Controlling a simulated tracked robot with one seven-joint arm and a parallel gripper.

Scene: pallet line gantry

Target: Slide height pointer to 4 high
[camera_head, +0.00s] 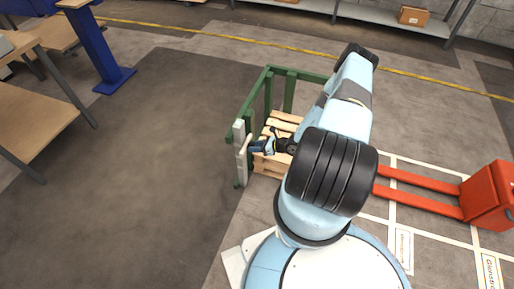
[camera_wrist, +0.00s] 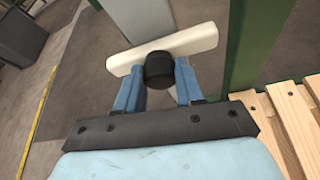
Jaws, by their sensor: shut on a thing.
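The height pointer shows in the wrist view as a cream bar (camera_wrist: 190,42) with a black round knob (camera_wrist: 159,68). My gripper (camera_wrist: 160,78) has its two blue fingers on either side of the knob and is shut on it. In the head view my gripper (camera_head: 256,147) reaches left to the pointer bar (camera_head: 244,146), which lies against a pale upright plate (camera_head: 240,165) on the green frame. The bar is tilted in both views. Height marks on the plate cannot be read, so the pointer's setting cannot be told.
A green gantry frame (camera_head: 268,90) stands around a wooden pallet stack (camera_head: 270,165). Red pallet-truck forks (camera_head: 420,179) lie to the right. A workbench (camera_head: 35,125) and a blue post (camera_head: 95,50) stand at left. The floor left of the frame is clear.

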